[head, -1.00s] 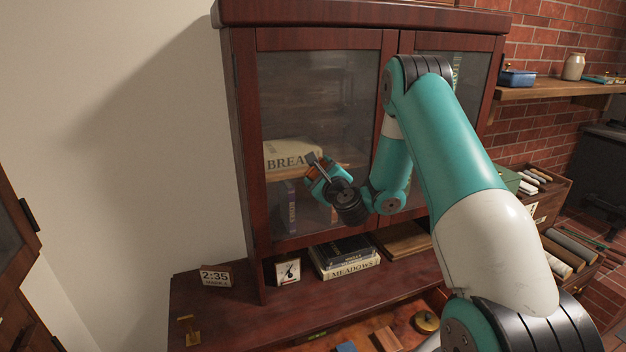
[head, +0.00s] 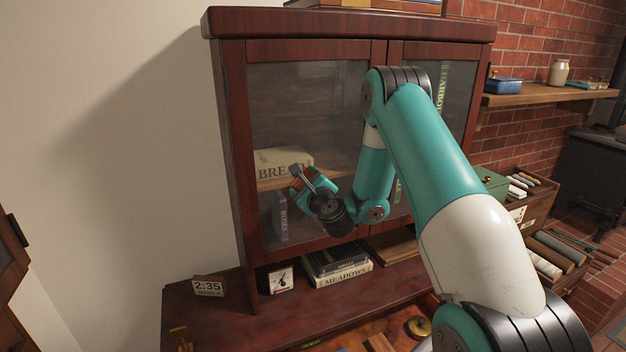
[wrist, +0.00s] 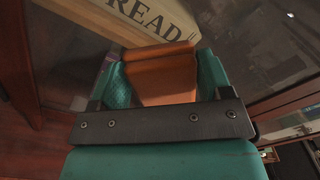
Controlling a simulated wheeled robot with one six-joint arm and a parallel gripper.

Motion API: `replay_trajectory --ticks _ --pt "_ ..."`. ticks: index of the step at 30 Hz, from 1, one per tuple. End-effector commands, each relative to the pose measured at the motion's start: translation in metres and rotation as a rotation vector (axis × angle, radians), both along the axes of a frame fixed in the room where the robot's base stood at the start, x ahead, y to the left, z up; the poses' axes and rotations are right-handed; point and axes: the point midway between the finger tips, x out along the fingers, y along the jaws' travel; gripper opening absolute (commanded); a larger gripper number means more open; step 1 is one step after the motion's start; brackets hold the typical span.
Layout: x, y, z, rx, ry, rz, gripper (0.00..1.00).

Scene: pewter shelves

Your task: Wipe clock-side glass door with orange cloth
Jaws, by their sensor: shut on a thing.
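The left glass door (head: 290,95) of the dark red cabinet stands above a small white analog clock (head: 281,280). My gripper (head: 303,179) is at the lower middle of this door's glass. It is shut on a folded orange cloth (wrist: 162,75), which fills the space between the teal fingers in the wrist view. In the head view only a small bit of the cloth shows. The cloth is at or very near the glass; I cannot tell whether it touches. The door looks closed.
Behind the glass are a BREAD book (head: 279,172) and upright books. My arm crosses in front of the right door. The upper left glass is clear.

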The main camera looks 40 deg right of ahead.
Motion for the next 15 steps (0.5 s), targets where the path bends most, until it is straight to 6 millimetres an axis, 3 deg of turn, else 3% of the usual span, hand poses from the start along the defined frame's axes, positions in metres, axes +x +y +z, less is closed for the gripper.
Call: replay_trajectory --ticks 15 --pt "0.008 0.035 0.002 0.000 0.000 0.000 0.49"
